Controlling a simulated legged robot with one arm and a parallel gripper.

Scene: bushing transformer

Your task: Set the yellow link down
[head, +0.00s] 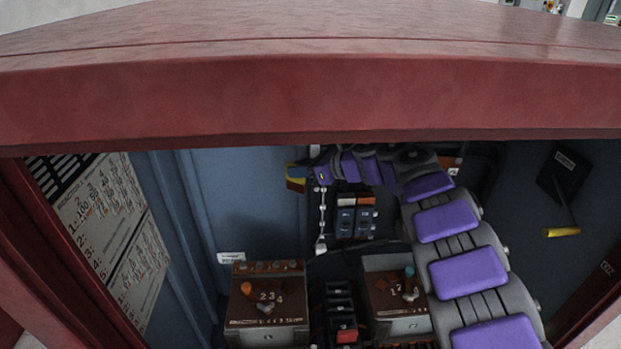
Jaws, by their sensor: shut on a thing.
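The yellow link (296,184) shows as a small yellow and blue piece at the end of my arm, inside the cabinet near its back wall. My gripper (306,172) is shut on it and holds it high, just below the cabinet's top edge. The fingers are small and dark here, so the exact grip is hard to see. Whether the link touches anything behind it cannot be told.
The red cabinet top (310,95) overhangs the opening. A left box with a dial (267,310) and a right box (395,300) stand below, with a red switch (346,335) between them. A yellow-ended handle (562,232) sticks out from the right wall.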

